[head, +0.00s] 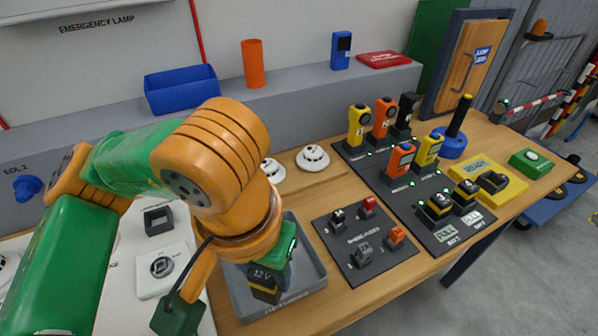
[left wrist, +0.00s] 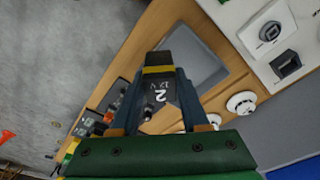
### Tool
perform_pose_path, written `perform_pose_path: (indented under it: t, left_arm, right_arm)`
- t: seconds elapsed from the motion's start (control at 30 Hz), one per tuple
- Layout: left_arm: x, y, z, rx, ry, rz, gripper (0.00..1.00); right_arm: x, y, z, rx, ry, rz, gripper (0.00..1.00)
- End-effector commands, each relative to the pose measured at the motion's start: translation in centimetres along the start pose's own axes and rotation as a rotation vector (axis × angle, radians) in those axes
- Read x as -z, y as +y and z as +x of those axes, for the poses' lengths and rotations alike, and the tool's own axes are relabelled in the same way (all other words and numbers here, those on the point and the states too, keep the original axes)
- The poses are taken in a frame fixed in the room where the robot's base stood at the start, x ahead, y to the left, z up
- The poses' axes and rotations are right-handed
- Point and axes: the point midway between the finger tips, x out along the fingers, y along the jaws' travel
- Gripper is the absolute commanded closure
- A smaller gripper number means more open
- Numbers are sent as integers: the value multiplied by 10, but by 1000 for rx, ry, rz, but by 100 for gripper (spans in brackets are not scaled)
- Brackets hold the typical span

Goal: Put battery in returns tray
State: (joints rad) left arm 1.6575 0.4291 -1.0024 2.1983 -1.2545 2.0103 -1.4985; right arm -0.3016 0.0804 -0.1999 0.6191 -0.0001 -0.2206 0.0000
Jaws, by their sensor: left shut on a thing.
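My left gripper (head: 272,268) is shut on a dark battery (head: 265,291) with a yellow band and a "12V" mark. The left wrist view shows the battery (left wrist: 159,84), with a "2" on it, between the two fingers of the gripper (left wrist: 160,98). The grey returns tray (head: 310,262) lies on the wooden bench under and around the battery in the head view; it also shows beyond the battery in the left wrist view (left wrist: 207,68). I cannot tell whether the battery touches the tray floor. My right gripper is not in view.
Right of the tray is a dark board (head: 338,252) with several small parts. Further right, a charging board (head: 447,240) holds radios and two batteries marked full. White detectors (head: 312,157) stand behind the tray. A blue bin (head: 181,91) and an orange cylinder (head: 253,64) stand on the ledge.

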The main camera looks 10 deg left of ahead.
Motion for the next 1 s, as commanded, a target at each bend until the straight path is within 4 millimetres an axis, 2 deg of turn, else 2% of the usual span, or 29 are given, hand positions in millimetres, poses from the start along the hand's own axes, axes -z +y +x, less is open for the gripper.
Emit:
perform_pose_path:
  t: [0.03,0.13,0.23,0.43,0.53,0.63,1.0]
  left_arm:
    - [12,-8,5,-2,-10,-11,100]
    - [38,-23,28,-1,-11,-9,100]
    - [51,-31,56,-2,-9,-5,100]
    - [68,-42,83,1,-5,-4,100]
    - [67,-44,101,2,-7,-1,100]
    - [66,-43,114,1,-2,0,100]
    - [66,-43,121,1,2,0,100]
  right_arm:
    - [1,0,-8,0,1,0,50]
    - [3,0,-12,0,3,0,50]
    - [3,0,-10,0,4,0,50]
    - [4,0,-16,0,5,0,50]
    - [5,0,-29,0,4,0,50]
    - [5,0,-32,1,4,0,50]
    - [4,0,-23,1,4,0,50]
